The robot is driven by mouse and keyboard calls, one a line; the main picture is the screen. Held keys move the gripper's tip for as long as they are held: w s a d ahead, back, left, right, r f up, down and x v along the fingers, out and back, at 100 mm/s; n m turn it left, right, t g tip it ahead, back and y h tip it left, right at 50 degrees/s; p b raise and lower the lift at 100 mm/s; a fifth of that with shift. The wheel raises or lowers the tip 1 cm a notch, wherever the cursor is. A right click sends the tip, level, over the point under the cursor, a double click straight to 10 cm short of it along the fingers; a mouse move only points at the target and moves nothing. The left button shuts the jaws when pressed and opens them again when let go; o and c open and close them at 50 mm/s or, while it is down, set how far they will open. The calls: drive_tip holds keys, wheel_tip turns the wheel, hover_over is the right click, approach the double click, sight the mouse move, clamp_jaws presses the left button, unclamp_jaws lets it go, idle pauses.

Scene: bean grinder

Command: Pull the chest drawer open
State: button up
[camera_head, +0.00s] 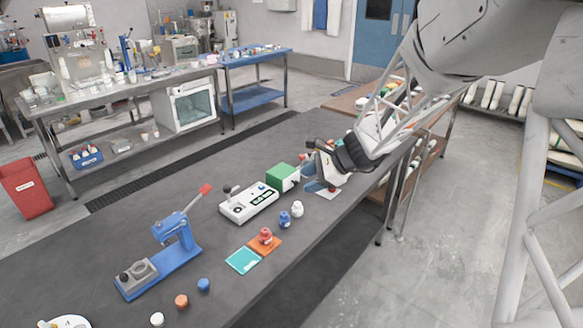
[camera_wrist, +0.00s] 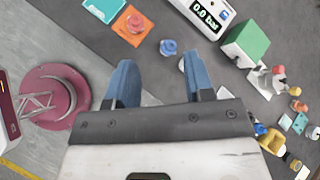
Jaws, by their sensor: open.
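No chest with a drawer can be made out for certain in either view. A small green box (camera_head: 283,176) with a pale side stands on the dark table; it also shows at the upper right of the wrist view (camera_wrist: 247,42). I cannot tell whether it has a drawer. My gripper (camera_head: 314,176) is over the table's right part, just right of the green box in the head view. In the wrist view its two blue fingers (camera_wrist: 161,75) are spread apart with nothing held between them.
A white device with a display (camera_head: 248,203) stands left of the green box. Small blue (camera_head: 284,219) and white (camera_head: 297,209) bottles stand in front. A red bottle (camera_head: 265,236) stands on an orange card. A blue lever press (camera_head: 168,250) is farther left.

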drive_tip(key=w+d+f+m+t+y, duration=0.1)
drive_tip(key=w+d+f+m+t, duration=0.15)
drive_tip(key=w+f+m, duration=0.7)
drive_tip(key=m+t, duration=0.3)
approach(297, 183)
drive_tip(key=shift+w+a+f, duration=0.2)
drive_tip(key=shift+w+f, duration=0.05)
drive_tip(key=shift+w, duration=0.1)
drive_tip(key=shift+a, duration=0.15)
drive_tip(key=shift+x, duration=3.8)
drive_tip(key=shift+r, duration=0.1)
clamp_jaws()
